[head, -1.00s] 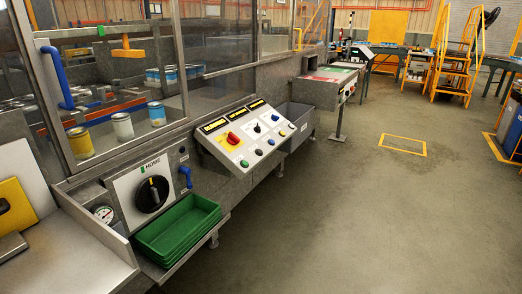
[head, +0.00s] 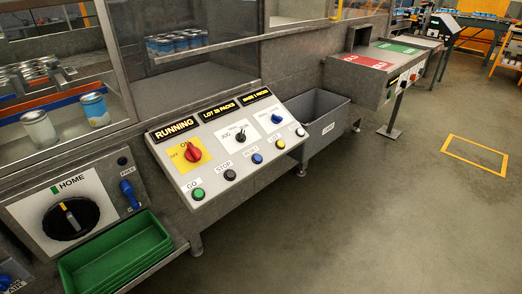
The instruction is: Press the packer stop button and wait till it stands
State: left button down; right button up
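The packer's sloped control panel (head: 185,184) stands at the middle of the head view. Its left display (head: 174,129) reads RUNNING. The stop button (head: 230,175) is a black round button under a STOP label, in the front row between the green GO button (head: 198,194) and a blue button (head: 258,159). Nothing touches the stop button. A red rotary switch (head: 193,153) on a yellow plate sits above GO. Neither of my grippers shows in the head view.
Left of the panel are a black HOME knob (head: 70,217) and green trays (head: 117,258). A grey bin (head: 325,133) stands right of the panel. Cans (head: 94,109) stand behind glass. A table with red and green areas (head: 363,62) is further back. The floor (head: 370,220) at right is clear.

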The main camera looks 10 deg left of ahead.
aim_at(229, 174)
jog(key=i+l, duration=0.4)
jog(key=i+l+u, duration=0.1)
jog(key=i+l, duration=0.3)
jog(key=l, duration=0.15)
